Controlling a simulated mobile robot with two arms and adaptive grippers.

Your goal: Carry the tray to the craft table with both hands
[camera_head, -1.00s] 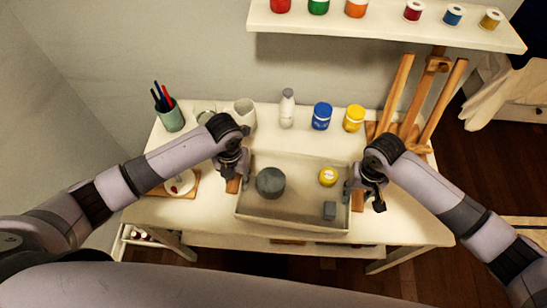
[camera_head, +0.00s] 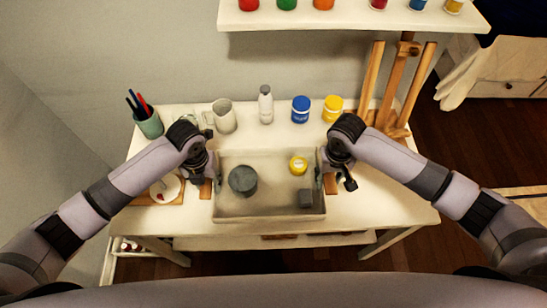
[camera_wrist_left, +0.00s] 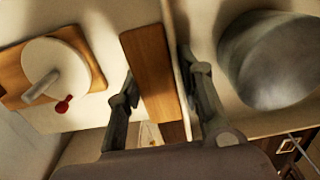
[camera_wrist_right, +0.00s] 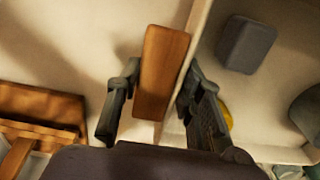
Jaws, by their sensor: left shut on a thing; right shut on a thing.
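The pale tray (camera_head: 270,216) is over the white craft table (camera_head: 385,212), near its front edge; I cannot tell if it rests on the top. It holds a dark grey round pot (camera_head: 243,181), a yellow-lidded jar (camera_head: 298,165) and a grey block (camera_head: 305,198). My left gripper (camera_head: 206,180) is shut at the tray's left side, its fingers around the wooden handle (camera_wrist_left: 150,70) and the tray wall. My right gripper (camera_head: 328,178) is shut at the right side, around the other wooden handle (camera_wrist_right: 162,70) and wall. The fingertips are partly hidden in the head view.
A pen cup (camera_head: 149,124), a mug (camera_head: 223,116), a white bottle (camera_head: 266,104), a blue jar (camera_head: 300,109), a yellow jar (camera_head: 333,108) and an easel (camera_head: 400,90) line the table's back. A round white item on a board (camera_head: 165,188) lies left. A shelf (camera_head: 350,18) hangs above.

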